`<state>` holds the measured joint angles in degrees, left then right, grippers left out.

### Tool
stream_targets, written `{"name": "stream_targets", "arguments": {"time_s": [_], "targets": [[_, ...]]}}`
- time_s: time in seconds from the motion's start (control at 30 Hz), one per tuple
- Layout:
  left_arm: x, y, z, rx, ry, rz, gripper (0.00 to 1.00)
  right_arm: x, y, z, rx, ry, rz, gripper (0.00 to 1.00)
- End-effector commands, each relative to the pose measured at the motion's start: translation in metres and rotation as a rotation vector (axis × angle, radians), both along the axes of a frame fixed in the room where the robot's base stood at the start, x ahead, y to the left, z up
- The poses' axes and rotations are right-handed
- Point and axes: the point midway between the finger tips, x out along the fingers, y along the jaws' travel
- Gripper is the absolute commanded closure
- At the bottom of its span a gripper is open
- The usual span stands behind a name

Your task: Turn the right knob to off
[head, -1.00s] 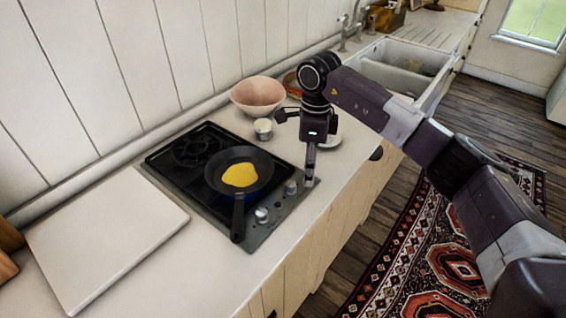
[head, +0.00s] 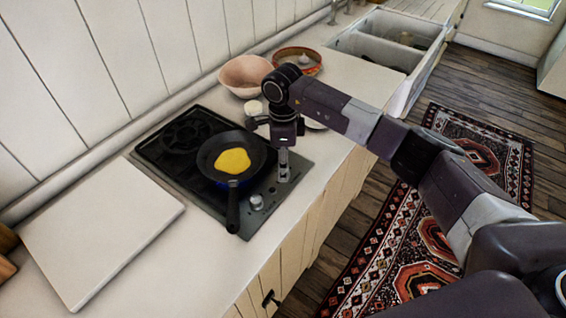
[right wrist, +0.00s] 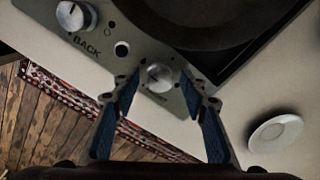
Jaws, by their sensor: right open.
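The right knob (right wrist: 160,77), pale and round, sits on the hob's front panel in the right wrist view, with a label beside it partly hidden. My right gripper (right wrist: 159,88) is open, its blue-padded fingers on either side of this knob. I cannot tell whether they touch it. In the head view my right gripper (head: 284,178) points down at the hob's right front corner and hides most of the knob. The left knob (head: 257,202) is clear of the gripper; it also shows in the right wrist view (right wrist: 75,17) near "BACK". My left gripper is not in view.
A black pan (head: 208,157) with yellow food stands on the hob (head: 150,150), its handle toward the front edge. A small cup (head: 253,108), pink bowl (head: 243,78) and saucer (right wrist: 276,133) are nearby. A white board (head: 100,225) lies left on the counter.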

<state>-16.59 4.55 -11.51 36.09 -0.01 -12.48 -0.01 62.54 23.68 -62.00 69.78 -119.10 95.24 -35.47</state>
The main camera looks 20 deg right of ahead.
Motion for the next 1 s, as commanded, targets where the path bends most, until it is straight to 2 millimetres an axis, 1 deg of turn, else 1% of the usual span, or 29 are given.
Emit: {"name": "stream_targets", "arguments": {"time_s": [0.03, 0.1, 0.33, 0.47, 0.77, 1.0], "targets": [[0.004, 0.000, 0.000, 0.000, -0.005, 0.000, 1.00, 0.000, 0.000, 0.000, 0.000, 0.000, 0.000, 0.60], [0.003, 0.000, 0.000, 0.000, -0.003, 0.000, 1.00, 0.000, 0.000, 0.000, 0.000, 0.000, 0.000, 0.60], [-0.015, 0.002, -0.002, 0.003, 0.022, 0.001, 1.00, 0.000, 0.000, 0.000, 0.000, 0.000, 0.000, 0.85], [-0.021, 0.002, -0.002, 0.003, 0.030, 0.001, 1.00, 0.000, 0.000, 0.001, 0.000, 0.000, 0.000, 0.99], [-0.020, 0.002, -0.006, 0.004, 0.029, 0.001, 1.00, 0.001, 0.000, 0.000, 0.000, -0.001, -0.033, 1.00], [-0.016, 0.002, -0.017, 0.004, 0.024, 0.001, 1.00, 0.001, -0.001, -0.001, 0.000, -0.002, -0.162, 1.00]]}}
